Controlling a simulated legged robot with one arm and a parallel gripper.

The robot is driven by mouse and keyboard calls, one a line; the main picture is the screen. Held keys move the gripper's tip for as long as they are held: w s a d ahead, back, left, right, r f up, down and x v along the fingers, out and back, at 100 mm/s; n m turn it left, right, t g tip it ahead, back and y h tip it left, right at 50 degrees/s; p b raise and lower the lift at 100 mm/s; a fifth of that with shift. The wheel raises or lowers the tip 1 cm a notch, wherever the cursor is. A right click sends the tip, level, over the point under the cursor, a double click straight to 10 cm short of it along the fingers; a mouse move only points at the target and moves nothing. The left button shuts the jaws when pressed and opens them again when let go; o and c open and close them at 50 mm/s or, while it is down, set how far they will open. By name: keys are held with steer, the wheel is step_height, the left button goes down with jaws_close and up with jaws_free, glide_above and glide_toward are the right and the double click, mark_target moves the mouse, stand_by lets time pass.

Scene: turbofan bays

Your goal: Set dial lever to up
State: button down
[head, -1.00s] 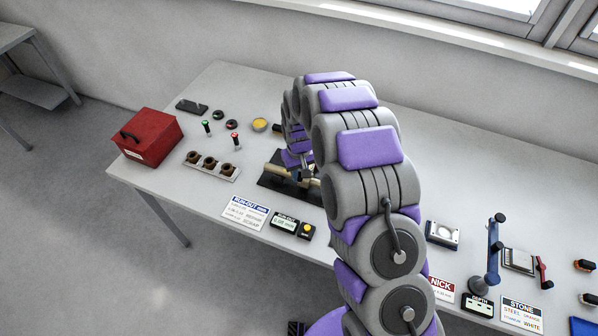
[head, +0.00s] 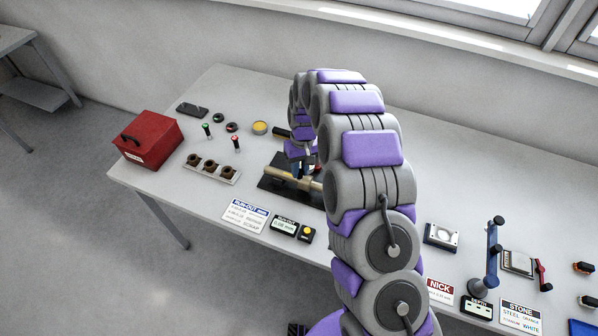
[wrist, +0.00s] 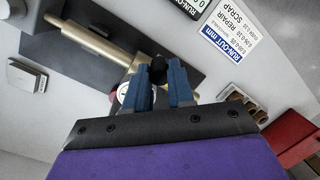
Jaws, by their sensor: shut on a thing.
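The run-out fixture has a black base plate (wrist: 90,70) with a brass-coloured shaft (wrist: 95,38) lying across it. A round white dial (wrist: 129,95) shows partly behind my left finger in the wrist view. The dial lever's black knob (wrist: 158,68) sits between my fingertips. My gripper (wrist: 161,74) has two blue fingers, shut on the lever at this knob. The rest of the lever is hidden by the fingers, so its exact angle cannot be told. In the head view my gripper (head: 302,168) is over the shaft, partly hidden by my arm.
The run-out card (head: 245,213) and readout box (head: 284,227) with its yellow button (head: 306,232) lie at the front edge. A brown-cup rack (head: 212,168) and red toolbox (head: 148,140) are to the left. A metal block (wrist: 27,80) lies beside the base plate.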

steer(key=shift+w+d+r+g, duration=0.1)
steer(key=shift+w+r+g, duration=0.2)
steer(key=shift+r, duration=0.25)
steer(key=shift+w+d+r+g, duration=0.15)
steer(key=shift+r+g, duration=0.15)
steer(key=shift+r, duration=0.2)
steer(key=shift+w+d+r, duration=0.15)
steer(key=shift+w+r, duration=0.45)
steer(key=shift+r, duration=0.35)
steer(key=shift+w+d+r, duration=0.15)
steer(key=shift+w+r, duration=0.4)
steer(key=shift+r, duration=0.4)
steer(key=c, duration=1.3)
jaws_free()
steer(key=o, duration=0.3)
steer(key=shift+w+d+f, duration=0.15)
steer(key=shift+w+d, duration=0.05)
steer(key=shift+o, duration=0.2)
steer(key=shift+s, duration=0.1)
